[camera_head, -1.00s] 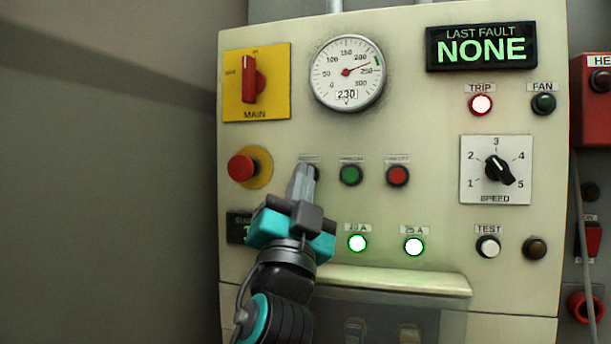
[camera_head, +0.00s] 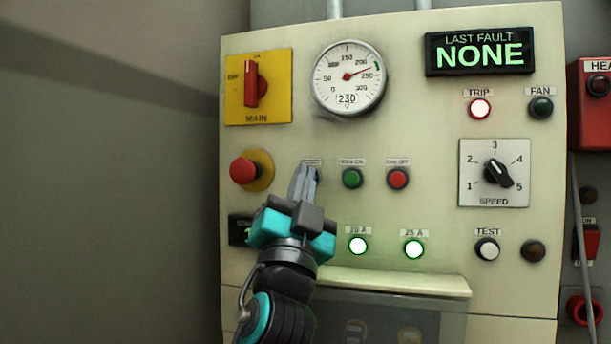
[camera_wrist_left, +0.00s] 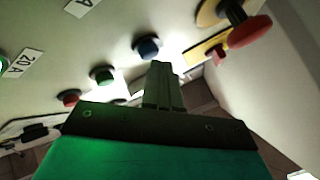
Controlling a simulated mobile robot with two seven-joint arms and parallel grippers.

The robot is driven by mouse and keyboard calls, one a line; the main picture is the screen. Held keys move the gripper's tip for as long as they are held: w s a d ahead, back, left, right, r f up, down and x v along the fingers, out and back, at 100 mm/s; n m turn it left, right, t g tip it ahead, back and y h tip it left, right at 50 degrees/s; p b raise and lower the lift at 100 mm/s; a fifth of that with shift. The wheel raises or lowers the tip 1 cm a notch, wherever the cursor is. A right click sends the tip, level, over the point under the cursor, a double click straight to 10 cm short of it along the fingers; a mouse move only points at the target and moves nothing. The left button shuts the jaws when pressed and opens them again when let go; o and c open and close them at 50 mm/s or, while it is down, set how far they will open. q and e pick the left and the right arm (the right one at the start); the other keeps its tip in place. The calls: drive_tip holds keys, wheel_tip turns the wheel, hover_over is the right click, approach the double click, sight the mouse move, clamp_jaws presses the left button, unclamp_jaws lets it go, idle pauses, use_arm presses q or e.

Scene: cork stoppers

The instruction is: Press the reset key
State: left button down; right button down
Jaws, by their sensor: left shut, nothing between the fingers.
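The reset key is a dark blue round button (camera_wrist_left: 147,47) in the left wrist view. In the head view only its right edge (camera_head: 318,174) shows, under a small blurred label; my fingers hide the rest. My left gripper (camera_head: 305,170) is shut and empty, its fingertips in front of the key. In the left wrist view the closed fingertips (camera_wrist_left: 160,68) appear just beside and below the blue button. I cannot tell whether they touch it. My right gripper is in neither view.
A green button (camera_head: 352,178) and a red button (camera_head: 398,179) sit right of the key. A red mushroom button (camera_head: 243,170) on a yellow disc sits to its left. Above are the red MAIN switch (camera_head: 251,84) and a dial gauge (camera_head: 348,77). The fault display (camera_head: 480,52) reads NONE.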

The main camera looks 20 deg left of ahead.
use_arm(q)
drive_tip(key=shift+s+d+f, duration=0.1)
drive_tip(key=shift+f, duration=0.3)
drive_tip(key=s+p, duration=0.1)
drive_tip(key=s, duration=0.4)
drive_tip(key=shift+s, duration=0.15)
idle(0.4)
idle(0.5)
